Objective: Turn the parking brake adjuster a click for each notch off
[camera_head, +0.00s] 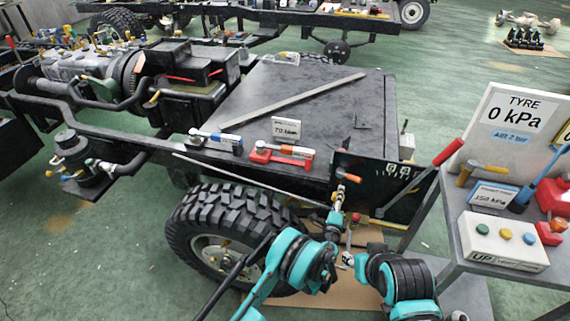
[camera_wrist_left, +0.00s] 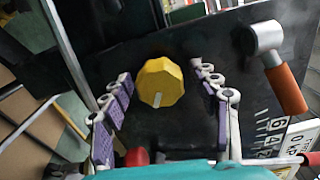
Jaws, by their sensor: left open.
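A yellow faceted knob (camera_wrist_left: 162,88) with a pale pointer mark sits on a dark panel (camera_wrist_left: 135,60) in the left wrist view. My left gripper (camera_wrist_left: 163,75) is open, with its purple-padded fingers on either side of the knob and visible gaps to it. A lever with a grey head and orange handle (camera_wrist_left: 287,88) is to the right, above a white printed scale (camera_wrist_left: 275,130). In the head view the panel (camera_head: 385,190) stands at the frame corner, and I cannot make out the knob. My right gripper (camera_head: 348,259) is low beside the left arm; its fingers are too small to read.
A grey cart (camera_head: 465,240) at right carries a TYRE 0 kPa sign (camera_head: 520,120) and a box with coloured buttons (camera_head: 503,240). A large tyre (camera_head: 195,215) stands left of my arms. A red-handled bar (camera_head: 447,152) leans right of the panel. A card (camera_head: 286,128) stands on the deck.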

